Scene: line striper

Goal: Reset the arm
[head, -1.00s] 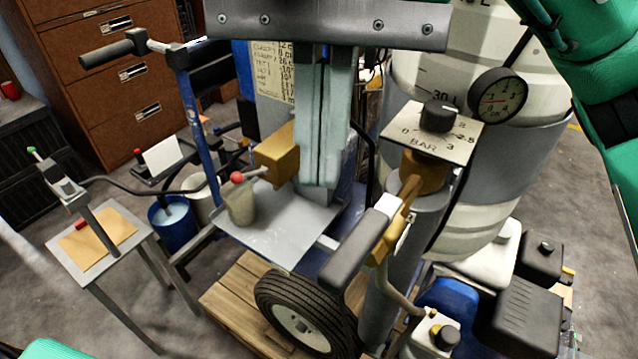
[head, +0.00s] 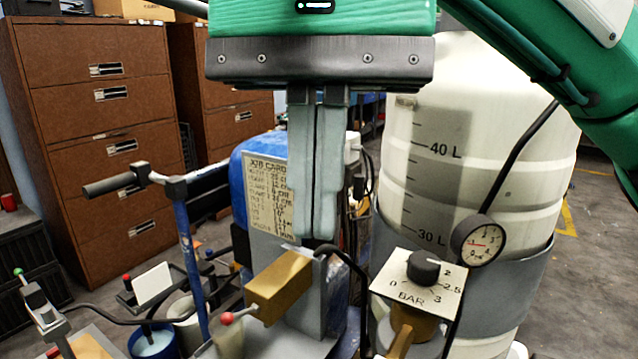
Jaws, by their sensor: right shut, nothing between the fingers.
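My right gripper (head: 314,236) hangs in the middle of the head view, fingers pointing down and pressed together, with nothing between them. Its arm comes in from the upper right. The fingertips appear in front of the machine, above the brass block (head: 278,288) with its red-tipped lever (head: 227,318); whether they touch anything I cannot tell. The BAR dial (head: 424,268) with its black knob is to the right of the fingers. My left gripper is not in view.
A large white tank (head: 470,130) with litre marks and a round gauge (head: 478,242) stand at right. A handlebar (head: 128,181) on a blue post is at left. A card (head: 266,200) is behind the fingers. Brown drawer cabinets (head: 90,120) stand at the back left.

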